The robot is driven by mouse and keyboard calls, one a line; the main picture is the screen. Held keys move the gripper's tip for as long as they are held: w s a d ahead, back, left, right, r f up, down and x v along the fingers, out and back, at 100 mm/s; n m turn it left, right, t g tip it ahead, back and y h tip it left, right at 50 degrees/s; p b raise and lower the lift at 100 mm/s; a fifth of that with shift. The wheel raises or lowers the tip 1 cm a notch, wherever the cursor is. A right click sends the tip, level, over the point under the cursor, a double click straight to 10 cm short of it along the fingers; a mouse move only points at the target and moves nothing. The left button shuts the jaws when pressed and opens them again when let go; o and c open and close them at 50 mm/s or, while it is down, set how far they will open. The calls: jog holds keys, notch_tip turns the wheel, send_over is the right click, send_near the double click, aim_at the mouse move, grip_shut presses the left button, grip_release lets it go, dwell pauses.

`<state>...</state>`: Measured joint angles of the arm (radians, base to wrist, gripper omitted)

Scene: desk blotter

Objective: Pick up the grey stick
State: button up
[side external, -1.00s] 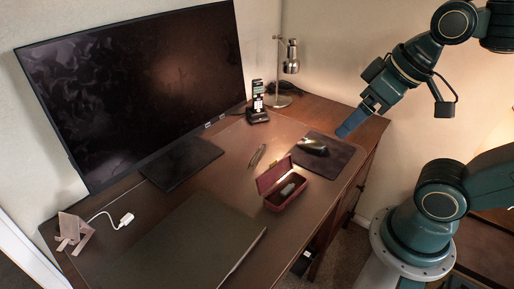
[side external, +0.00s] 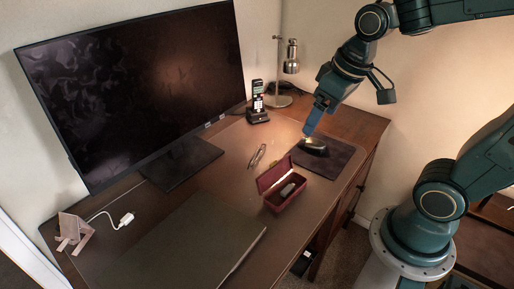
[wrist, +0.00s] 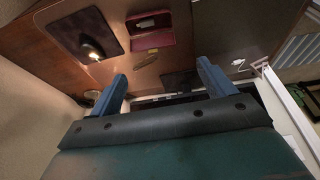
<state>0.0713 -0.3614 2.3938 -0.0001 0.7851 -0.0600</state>
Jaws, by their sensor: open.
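A small grey stick (side external: 288,189) lies inside the open dark red case (side external: 276,205); in the wrist view the grey stick (wrist: 146,23) shows at the top, in the case (wrist: 155,42). My gripper (side external: 311,125) has blue fingers and hangs above the back right of the desk, beyond the case and near the mouse. In the wrist view my gripper (wrist: 160,84) has its fingers wide apart with nothing between them. Whether the stick touches the case's inner walls is too small to tell.
A dark mouse (side external: 315,145) sits on a mouse pad (side external: 335,162) right of the case. A slim brownish object (side external: 257,156) lies behind the case. A monitor (side external: 135,85), phone (side external: 258,108) and lamp (side external: 291,58) stand at the back. A dark flat pad (side external: 185,245) lies in front.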

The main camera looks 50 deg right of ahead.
jog(key=w+d+f+g, duration=0.2)
jog(key=w+d+f, duration=0.1)
jog(key=w+f, duration=0.4)
jog(key=g, duration=0.2)
send_over(287, 187)
notch_tip(287, 187, down, 10)
jog(key=shift+s+f, duration=0.15)
jog(key=shift+f, duration=4.3)
jog(key=shift+f, duration=2.55)
jog(key=shift+c, duration=0.2)
jog(key=c, duration=1)
